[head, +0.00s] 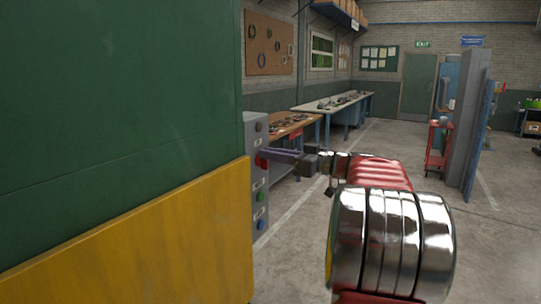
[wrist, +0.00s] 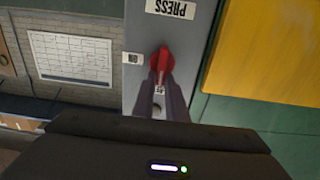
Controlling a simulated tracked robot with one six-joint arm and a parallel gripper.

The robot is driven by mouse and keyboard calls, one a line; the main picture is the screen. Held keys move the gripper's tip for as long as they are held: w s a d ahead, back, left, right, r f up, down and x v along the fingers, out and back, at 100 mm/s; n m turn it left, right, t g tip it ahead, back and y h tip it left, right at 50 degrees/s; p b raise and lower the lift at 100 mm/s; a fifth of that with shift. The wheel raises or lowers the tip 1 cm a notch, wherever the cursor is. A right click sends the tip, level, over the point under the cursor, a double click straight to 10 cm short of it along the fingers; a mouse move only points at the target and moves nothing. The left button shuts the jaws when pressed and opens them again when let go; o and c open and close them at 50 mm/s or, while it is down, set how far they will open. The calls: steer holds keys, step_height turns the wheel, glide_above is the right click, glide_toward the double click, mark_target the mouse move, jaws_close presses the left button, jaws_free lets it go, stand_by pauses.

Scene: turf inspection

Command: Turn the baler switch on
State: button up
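A red rotary switch (wrist: 163,59) sits on a grey control panel (wrist: 190,30), below an upside-down "PRESS" label in the wrist view. In the head view the red switch (head: 261,161) shows at the side of the grey panel (head: 249,128). My gripper (wrist: 161,82) has its two dark fingers at the switch, one on each side of its narrow handle. I cannot tell whether they press on it. A small gap between the fingers shows the panel behind. In the head view my gripper (head: 270,156) reaches left to the panel.
A large green and yellow machine wall (head: 120,130) fills the left. Blue and green round controls (head: 260,224) sit lower on the panel. Workbenches (head: 290,128) stand behind it. A red trolley (head: 436,150) and tall grey panel (head: 468,120) stand right; open floor lies between.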

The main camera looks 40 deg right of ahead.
jaws_close()
